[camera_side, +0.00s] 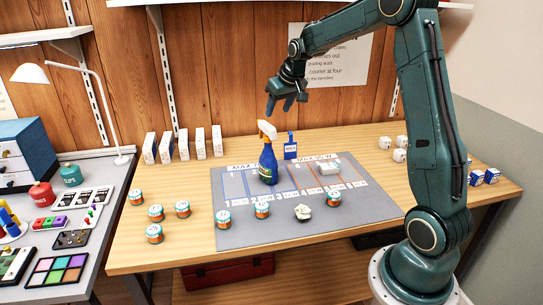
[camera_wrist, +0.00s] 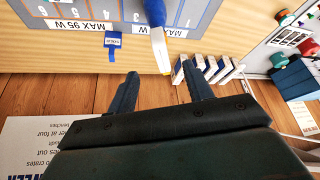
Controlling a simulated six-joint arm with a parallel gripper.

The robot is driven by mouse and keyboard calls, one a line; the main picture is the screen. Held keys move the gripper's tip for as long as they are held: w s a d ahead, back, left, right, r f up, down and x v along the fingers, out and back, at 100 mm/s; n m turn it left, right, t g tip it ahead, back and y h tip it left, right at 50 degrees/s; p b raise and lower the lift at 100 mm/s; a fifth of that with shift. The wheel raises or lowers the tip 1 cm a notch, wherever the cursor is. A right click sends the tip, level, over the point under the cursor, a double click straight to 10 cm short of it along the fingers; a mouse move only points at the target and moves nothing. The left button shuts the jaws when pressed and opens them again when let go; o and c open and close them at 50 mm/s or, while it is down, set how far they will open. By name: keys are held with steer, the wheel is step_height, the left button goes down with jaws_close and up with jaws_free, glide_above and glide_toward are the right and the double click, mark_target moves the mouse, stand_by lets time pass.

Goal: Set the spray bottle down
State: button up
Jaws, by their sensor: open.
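The spray bottle (camera_side: 268,160) has a blue body and a white and orange spray head. It stands upright on the grey mat (camera_side: 300,225), toward the mat's back left part. My gripper (camera_side: 287,104) is open and empty, in the air above the bottle and slightly to its right. In the wrist view the fingers of my gripper (camera_wrist: 160,85) are spread apart with nothing between them. The bottle (camera_wrist: 158,35) shows beyond the fingertips there, partly cut off by the top edge.
A blue tag (camera_side: 290,146) stands at the mat's back edge. White boxes (camera_side: 200,143) stand in a row at the back left. Several small jars (camera_side: 155,233) sit at the front left and on the mat. A pale block (camera_side: 327,168) and a crumpled white object (camera_side: 303,212) are on the mat.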

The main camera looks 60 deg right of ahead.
steer(key=s+a+r+n, duration=0.1)
steer(key=s+a+r, duration=0.4)
steer(key=a, duration=0.4)
steer(key=s+a+r+n, duration=0.1)
steer(key=s+a+r, duration=0.2)
steer(key=s+a, duration=0.45)
steer(key=s+a+f+n+y, duration=0.1)
steer(key=s+a, duration=0.3)
steer(key=s, duration=0.4)
steer(key=s+a+f+n+y, duration=0.1)
steer(key=s+a, duration=0.4)
steer(key=s, duration=0.3)
steer(key=shift+s+a+f+t, duration=0.25)
steer(key=shift+s+a+t, duration=0.05)
steer(key=shift+t, duration=0.1)
